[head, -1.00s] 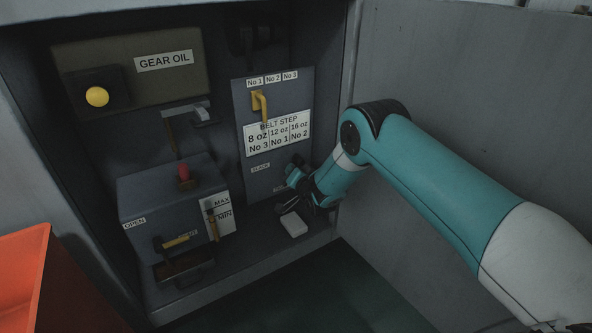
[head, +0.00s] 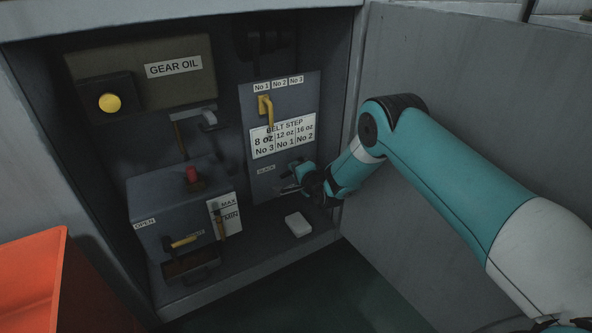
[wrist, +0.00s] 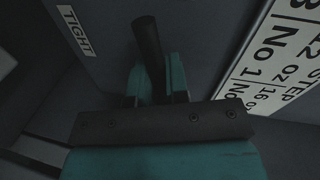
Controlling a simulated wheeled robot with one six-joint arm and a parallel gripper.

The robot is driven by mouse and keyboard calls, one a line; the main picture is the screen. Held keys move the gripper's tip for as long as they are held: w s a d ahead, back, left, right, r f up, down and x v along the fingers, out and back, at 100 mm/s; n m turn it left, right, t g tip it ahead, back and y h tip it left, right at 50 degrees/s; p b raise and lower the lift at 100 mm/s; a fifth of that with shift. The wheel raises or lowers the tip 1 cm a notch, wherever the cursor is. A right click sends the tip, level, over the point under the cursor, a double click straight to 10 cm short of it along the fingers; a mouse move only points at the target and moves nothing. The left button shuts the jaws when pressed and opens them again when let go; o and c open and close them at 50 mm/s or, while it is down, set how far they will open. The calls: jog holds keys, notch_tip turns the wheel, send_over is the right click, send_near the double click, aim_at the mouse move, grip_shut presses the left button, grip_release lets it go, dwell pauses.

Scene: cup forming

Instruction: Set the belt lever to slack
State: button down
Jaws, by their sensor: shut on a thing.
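The belt lever (wrist: 148,45) is a dark round bar in the wrist view, rising between the two teal fingers of my gripper (wrist: 157,82). My gripper is shut on it. The TIGHT label (wrist: 76,30) shows at the upper left of the wrist view. In the head view my gripper (head: 294,184) is at the lower part of the belt panel (head: 248,125), just below and right of the small SLACK label (head: 266,169). The lever is mostly hidden by my gripper there, so its exact setting is hard to tell.
A yellow hook handle (head: 266,108) and the BELT STEP chart (head: 283,136) are above on the panel. A white block (head: 298,224) lies on the cabinet floor. A grey box with a red knob (head: 192,175) stands left; an orange bin (head: 30,280) is at lower left.

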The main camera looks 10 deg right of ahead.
jog(key=shift+s+f, duration=0.1)
dwell(0.3)
jog(key=c, duration=1.1)
grip_release()
jog(key=b+v, duration=0.9)
jog(key=v, duration=0.8)
jog(key=shift+s+d+b, duration=0.1)
jog(key=shift+s+b, duration=0.05)
jog(key=shift+b, duration=0.2)
